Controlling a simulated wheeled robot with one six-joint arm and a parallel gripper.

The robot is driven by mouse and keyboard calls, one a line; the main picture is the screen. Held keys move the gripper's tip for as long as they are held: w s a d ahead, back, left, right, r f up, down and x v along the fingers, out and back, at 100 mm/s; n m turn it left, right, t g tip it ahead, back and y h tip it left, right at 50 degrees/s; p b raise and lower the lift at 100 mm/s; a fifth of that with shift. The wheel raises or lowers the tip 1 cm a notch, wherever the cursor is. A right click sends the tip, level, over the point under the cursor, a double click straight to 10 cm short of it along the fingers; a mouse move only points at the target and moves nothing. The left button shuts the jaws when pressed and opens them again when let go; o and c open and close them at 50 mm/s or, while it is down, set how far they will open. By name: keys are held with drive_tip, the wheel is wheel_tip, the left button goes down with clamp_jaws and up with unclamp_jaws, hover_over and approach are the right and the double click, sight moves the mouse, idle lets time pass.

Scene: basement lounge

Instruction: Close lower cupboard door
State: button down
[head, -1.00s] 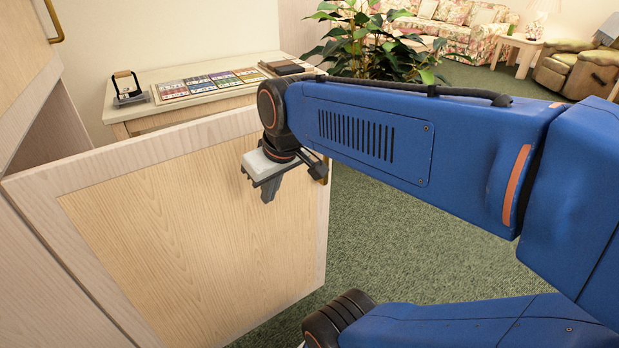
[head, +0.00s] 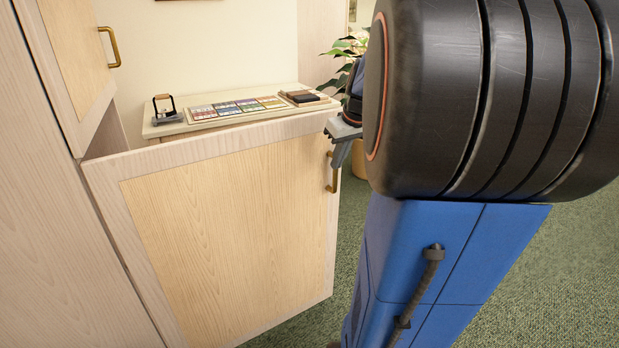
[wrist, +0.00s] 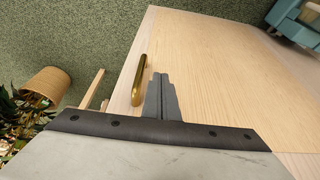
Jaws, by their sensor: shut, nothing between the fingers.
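The lower cupboard door (head: 235,225) stands open in the head view, swung out from the cupboard at the left. It is a pale wood panel with a lighter frame. Its brass handle (head: 333,180) is near the free right edge. My gripper (head: 337,163) is at that edge by the handle, partly hidden by my arm. In the wrist view the shut, empty fingers (wrist: 160,96) point over the door face (wrist: 225,70), right beside the handle (wrist: 139,80). I cannot tell whether they touch the door.
An upper door with a brass handle (head: 113,46) is above left. Behind the open door, a side table (head: 170,129) holds a hole punch (head: 166,110), a colored card sheet (head: 236,107) and dark flat items (head: 304,98). A potted plant (wrist: 45,85) stands beyond. Green carpet (head: 560,260) is open at right.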

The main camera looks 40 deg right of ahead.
sight(322, 175)
drive_tip(key=x, duration=0.3)
drive_tip(key=w+x, duration=0.1)
drive_tip(key=x, duration=0.3)
drive_tip(key=w+r+x, duration=0.1)
drive_tip(key=x, duration=0.3)
drive_tip(key=shift+w+d+f, duration=0.1)
drive_tip(key=shift+d, duration=0.2)
drive_tip(key=shift+w+d, duration=0.1)
drive_tip(key=shift+w, duration=0.55)
drive_tip(key=shift+w, duration=0.1)
